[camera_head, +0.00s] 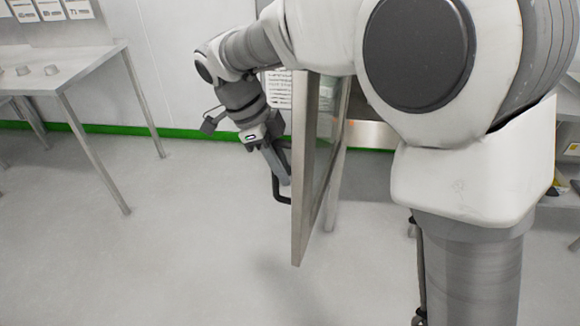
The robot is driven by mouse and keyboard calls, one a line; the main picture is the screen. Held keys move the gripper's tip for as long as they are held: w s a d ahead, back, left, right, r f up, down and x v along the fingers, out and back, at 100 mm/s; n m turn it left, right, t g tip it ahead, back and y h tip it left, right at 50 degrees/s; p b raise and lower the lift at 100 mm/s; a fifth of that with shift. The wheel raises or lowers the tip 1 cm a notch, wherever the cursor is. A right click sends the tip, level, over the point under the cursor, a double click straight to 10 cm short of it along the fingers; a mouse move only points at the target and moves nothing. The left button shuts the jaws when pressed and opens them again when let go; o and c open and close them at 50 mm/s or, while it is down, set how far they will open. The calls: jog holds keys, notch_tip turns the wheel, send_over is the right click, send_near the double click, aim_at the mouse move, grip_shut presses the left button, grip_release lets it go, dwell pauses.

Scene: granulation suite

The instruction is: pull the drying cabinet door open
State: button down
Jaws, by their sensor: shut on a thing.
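The drying cabinet door (303,190) stands open, swung out from the cabinet, and I see it nearly edge-on with its metal frame and glass pane (323,140). A dark bar handle (277,188) is on the door's left face. My gripper (277,168) is at the handle, shut on it, with the fingers pointing down and to the right. The exact contact is small and partly hidden. Most of the cabinet (372,134) is hidden behind my arm; a metal strip of it shows right of the door.
A metal table (88,66) with small round items stands at the upper left. The grey floor (150,240) left of and in front of the door is clear. A shelf or bench (568,170) is partly visible at the right edge.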

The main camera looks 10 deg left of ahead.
jog(key=shift+s+a+f, duration=0.1)
jog(key=shift+s+a, duration=0.15)
jog(key=shift+a, duration=0.6)
jog(key=c, duration=0.8)
grip_release()
jog(key=shift+s, duration=0.1)
jog(key=shift+c, duration=0.2)
jog(key=shift+r, duration=0.2)
jog(key=p+v, duration=0.6)
jog(key=v, duration=1.1)
jog(key=shift+a, duration=0.15)
